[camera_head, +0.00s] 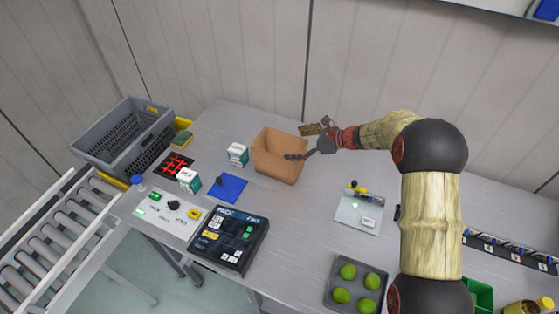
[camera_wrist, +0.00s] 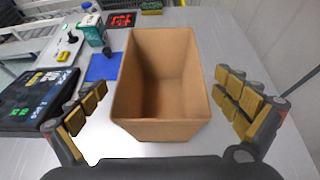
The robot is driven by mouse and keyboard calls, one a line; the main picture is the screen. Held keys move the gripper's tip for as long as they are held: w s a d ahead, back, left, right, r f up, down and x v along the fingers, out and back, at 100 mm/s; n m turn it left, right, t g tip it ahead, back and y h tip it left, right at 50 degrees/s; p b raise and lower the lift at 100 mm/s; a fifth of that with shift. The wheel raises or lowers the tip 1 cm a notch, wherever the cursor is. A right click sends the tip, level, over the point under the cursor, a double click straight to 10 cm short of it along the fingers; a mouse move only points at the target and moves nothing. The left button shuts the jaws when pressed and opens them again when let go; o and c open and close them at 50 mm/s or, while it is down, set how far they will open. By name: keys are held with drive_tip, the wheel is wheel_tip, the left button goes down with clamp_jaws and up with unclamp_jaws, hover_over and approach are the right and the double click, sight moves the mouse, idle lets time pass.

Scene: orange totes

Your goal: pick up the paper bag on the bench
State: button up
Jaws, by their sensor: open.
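The paper bag (camera_head: 277,163) is a brown, open-topped box shape standing upright on the grey bench (camera_head: 240,115). In the wrist view the bag (camera_wrist: 160,130) stands in the middle, its opening toward the camera and its inside looking empty. My gripper (camera_head: 305,142) is at the right of the bag in the head view, near its rim. In the wrist view my gripper (camera_wrist: 165,112) is open, with one padded finger on each side of the bag. Gaps show between both fingers and the bag there. I cannot tell the exact height of the fingers against the rim.
A blue mat (camera_head: 228,187) and white-and-teal cartons (camera_head: 238,154) are left of the bag. A control panel (camera_head: 229,238) is at the front. A grey crate (camera_head: 125,140) stands at far left. A tray with green fruits (camera_head: 335,280) is front right. Bench behind the bag is clear.

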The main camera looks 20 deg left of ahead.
drive_tip(key=x, duration=0.4)
drive_tip(key=shift+w+a+f, duration=0.1)
drive_tip(key=shift+a, duration=0.2)
drive_tip(key=shift+c, duration=0.7)
drive_tip(key=c, duration=0.8)
